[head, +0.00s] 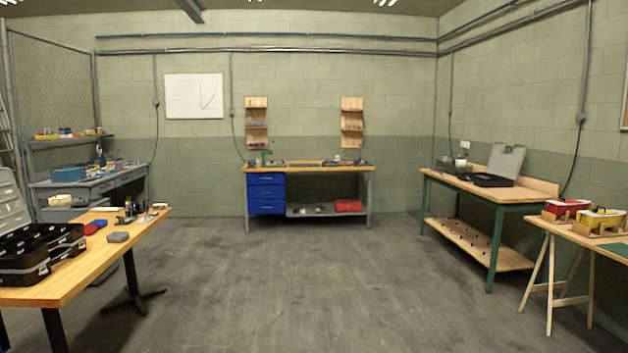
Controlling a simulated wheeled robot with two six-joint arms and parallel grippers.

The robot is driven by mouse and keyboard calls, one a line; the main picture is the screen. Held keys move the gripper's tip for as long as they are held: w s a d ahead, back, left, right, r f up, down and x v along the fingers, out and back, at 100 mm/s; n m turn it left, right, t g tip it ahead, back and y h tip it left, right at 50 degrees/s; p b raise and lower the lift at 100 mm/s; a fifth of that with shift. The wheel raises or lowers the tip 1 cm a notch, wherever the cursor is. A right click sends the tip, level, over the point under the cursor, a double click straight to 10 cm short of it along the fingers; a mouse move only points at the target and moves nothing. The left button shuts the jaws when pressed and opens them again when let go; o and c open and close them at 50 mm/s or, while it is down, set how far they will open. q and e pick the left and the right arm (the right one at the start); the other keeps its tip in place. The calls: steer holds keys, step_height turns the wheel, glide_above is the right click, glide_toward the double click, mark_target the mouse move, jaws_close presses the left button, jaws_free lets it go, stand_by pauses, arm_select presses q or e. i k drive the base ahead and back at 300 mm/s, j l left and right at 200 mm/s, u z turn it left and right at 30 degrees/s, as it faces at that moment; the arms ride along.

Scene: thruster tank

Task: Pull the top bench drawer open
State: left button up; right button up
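A workbench (300,168) with a wooden top stands against the far wall, near the middle of the head view. A blue drawer unit (286,190) hangs under its left end, with drawers stacked one above another. The top drawer (265,179) looks shut, flush with those below. Its handle shows only as a small pale mark. A grey bench (50,185) at the far left also has drawer fronts under its top, too small to make out well. Neither of my grippers is in view.
Clear concrete floor (290,285) stretches up to the far bench. A wooden table (110,258) with black cases stands at the near left. A green-legged bench (492,250) and a trestle table (565,232) with red and yellow boxes stand on the right.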

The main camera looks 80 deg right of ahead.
mark_target(267, 175)
steer(key=z, duration=2.45)
steer(key=i+z, duration=0.1)
steer(key=i, duration=10.6)
steer(key=i+j, duration=0.05)
steer(key=j, duration=0.05)
